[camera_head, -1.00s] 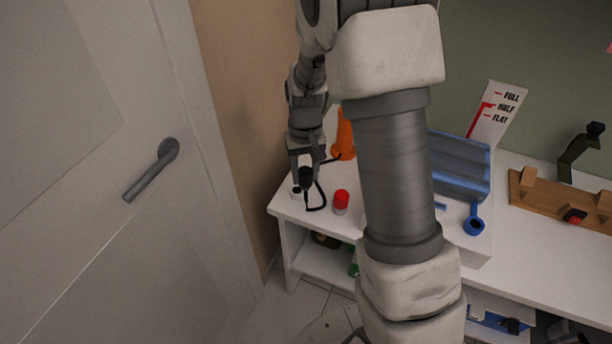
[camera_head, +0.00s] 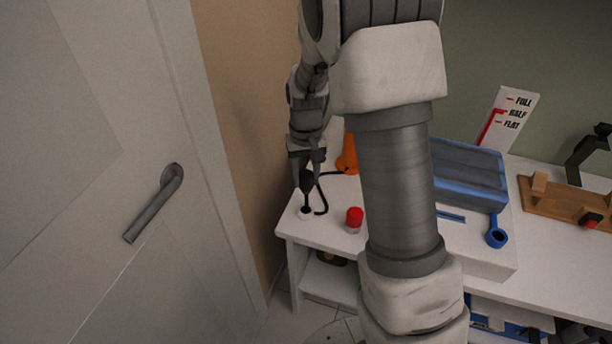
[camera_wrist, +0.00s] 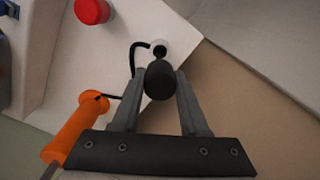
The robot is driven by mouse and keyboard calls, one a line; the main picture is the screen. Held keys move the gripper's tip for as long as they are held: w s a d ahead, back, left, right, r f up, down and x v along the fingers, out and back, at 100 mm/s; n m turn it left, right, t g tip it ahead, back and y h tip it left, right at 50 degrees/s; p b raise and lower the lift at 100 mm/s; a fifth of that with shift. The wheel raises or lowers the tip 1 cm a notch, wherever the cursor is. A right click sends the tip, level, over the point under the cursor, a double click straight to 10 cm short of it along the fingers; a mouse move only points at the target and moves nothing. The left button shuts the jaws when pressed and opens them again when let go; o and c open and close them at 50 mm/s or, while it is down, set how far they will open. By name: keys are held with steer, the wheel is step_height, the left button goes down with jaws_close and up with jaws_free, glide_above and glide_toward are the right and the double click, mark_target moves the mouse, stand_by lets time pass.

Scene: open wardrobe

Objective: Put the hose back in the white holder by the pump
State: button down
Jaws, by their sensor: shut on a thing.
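My gripper (camera_head: 306,176) is shut on the black end of the hose (camera_head: 307,186), seen at the left end of the white bench. In the wrist view the black hose end (camera_wrist: 159,80) sits between the two fingertips. The thin black hose (camera_wrist: 134,56) curves from there beside the fingers. The small white holder (camera_head: 305,212) is right below the hose end; it also shows in the wrist view (camera_wrist: 159,46). The hose tip overlaps the holder, but I cannot tell how deep it sits. The orange pump (camera_head: 347,157) stands behind, partly hidden by my arm.
A blue open case (camera_head: 468,172), a sign (camera_head: 507,118) and a wooden rack (camera_head: 560,199) are further right. A wall and a grey door (camera_head: 80,180) with a handle (camera_head: 155,203) close off the left.

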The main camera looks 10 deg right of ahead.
mark_target(306, 192)
steer(key=shift+f+b, duration=1.95)
steer(key=shift+f, duration=0.95)
steer(key=shift+f+b, duration=0.8)
steer(key=shift+f, duration=0.75)
steer(key=shift+c, duration=1.8)
jaws_free()
steer(key=shift+r, duration=0.1)
step_height(306, 192, up, 17)
steer(key=p, duration=0.4)
steer(key=shift+r, duration=0.2)
